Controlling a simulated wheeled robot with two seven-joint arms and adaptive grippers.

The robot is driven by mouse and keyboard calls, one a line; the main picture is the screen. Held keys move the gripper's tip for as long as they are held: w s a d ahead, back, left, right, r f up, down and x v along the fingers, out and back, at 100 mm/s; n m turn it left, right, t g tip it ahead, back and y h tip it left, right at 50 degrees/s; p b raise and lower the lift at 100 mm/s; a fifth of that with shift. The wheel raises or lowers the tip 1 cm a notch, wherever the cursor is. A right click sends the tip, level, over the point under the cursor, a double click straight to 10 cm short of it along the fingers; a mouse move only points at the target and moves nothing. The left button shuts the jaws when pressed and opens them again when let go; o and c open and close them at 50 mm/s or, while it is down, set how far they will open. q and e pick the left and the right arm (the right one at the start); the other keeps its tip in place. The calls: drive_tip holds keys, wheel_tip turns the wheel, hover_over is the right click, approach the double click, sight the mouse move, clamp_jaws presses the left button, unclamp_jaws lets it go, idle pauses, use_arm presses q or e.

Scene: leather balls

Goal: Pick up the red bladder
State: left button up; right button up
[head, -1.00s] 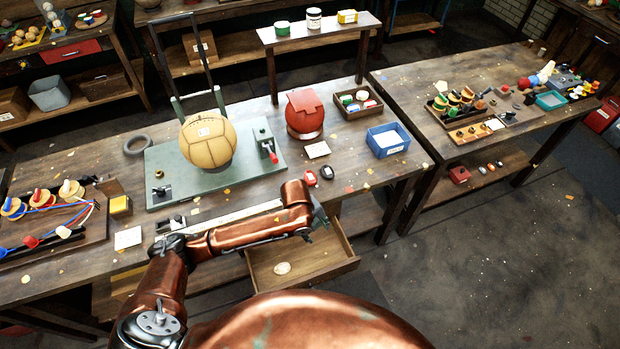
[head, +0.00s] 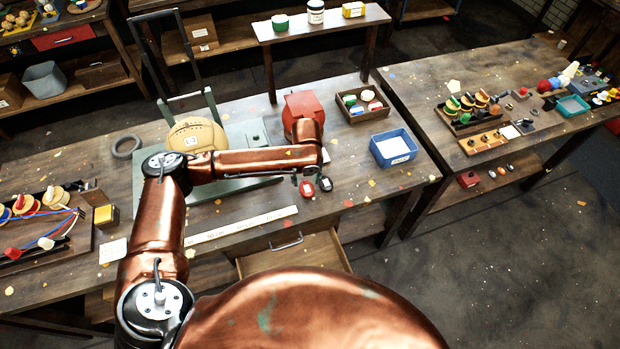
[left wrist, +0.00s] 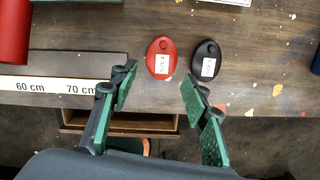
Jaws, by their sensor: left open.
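The red bladder (head: 306,189) is a small flat oval with a white label, lying on the workbench near its front edge. It also shows in the left wrist view (left wrist: 161,60), ahead of and roughly between the fingertips. A similar black oval (head: 325,184) lies just to its right; it too shows in the left wrist view (left wrist: 206,62). My left gripper (head: 309,174) hangs above the bench, close to the red bladder in the head view. In the left wrist view its green-padded fingers (left wrist: 158,78) are spread, with nothing between them. My right gripper is out of view.
A ruler (head: 240,225) lies along the bench front, above an open drawer (head: 300,250). A red holder (head: 303,106), a tan ball (head: 196,135) on a green fixture and a blue bin (head: 393,149) stand nearby. Some bare bench lies right of the ovals.

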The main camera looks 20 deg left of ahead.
sight(307, 187)
use_arm(q)
drive_tip(key=f, duration=0.4)
drive_tip(key=shift+w+f, duration=0.2)
drive_tip(key=shift+w, duration=0.15)
drive_tip(key=shift+w+f, duration=0.15)
drive_tip(key=shift+f, duration=0.5)
drive_tip(key=shift+w+f, duration=0.15)
drive_tip(key=shift+f, duration=0.45)
drive_tip(key=shift+a+f, duration=0.15)
drive_tip(key=shift+f, duration=0.2)
drive_tip(key=c, duration=0.6)
drive_tip(key=shift+c, duration=1.1)
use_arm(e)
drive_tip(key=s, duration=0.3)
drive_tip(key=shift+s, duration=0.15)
